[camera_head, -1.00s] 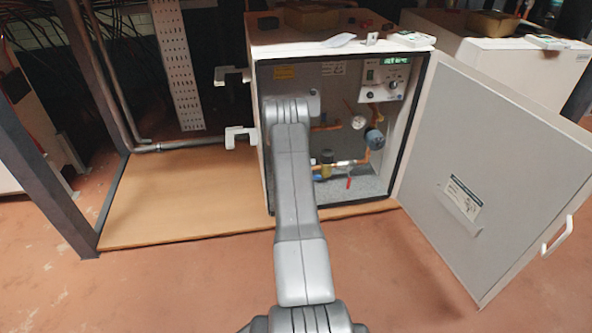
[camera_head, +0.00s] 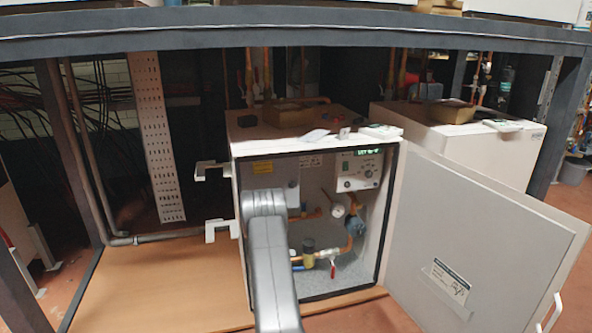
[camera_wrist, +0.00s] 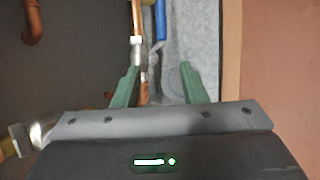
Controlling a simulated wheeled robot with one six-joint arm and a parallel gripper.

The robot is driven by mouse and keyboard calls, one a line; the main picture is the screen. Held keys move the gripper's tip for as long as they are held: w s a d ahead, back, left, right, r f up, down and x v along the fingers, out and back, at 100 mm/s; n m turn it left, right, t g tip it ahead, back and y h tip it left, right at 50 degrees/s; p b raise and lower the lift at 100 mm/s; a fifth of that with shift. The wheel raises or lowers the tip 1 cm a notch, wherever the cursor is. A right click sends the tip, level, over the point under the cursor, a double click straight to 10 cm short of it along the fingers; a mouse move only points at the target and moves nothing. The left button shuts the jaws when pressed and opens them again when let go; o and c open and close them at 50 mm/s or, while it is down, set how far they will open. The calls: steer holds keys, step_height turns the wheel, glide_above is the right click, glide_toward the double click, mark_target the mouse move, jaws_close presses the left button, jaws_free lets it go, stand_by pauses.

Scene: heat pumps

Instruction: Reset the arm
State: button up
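My grey arm (camera_head: 268,255) reaches up from the bottom of the head view in front of the open heat pump cabinet (camera_head: 244,222). Its far end is at the left part of the cabinet's opening. My gripper is hidden behind the arm there. In the wrist view my gripper (camera_wrist: 158,82) shows two green fingers spread apart with nothing held between them. I cannot tell how far the fingers are from the pipes.
The cabinet door (camera_head: 480,235) stands wide open to the right. Inside are a gauge (camera_head: 338,211), a control box (camera_head: 360,170) and a red-handled valve (camera_head: 332,268). A second white cabinet (camera_head: 470,148) stands behind the door. A dark beam (camera_head: 300,30) crosses above. The wooden board (camera_head: 165,285) at left is bare.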

steer(key=b+x, duration=0.2)
steer(key=x, duration=1.1)
steer(key=shift+d+b, duration=0.3)
steer(key=shift+r, duration=0.1)
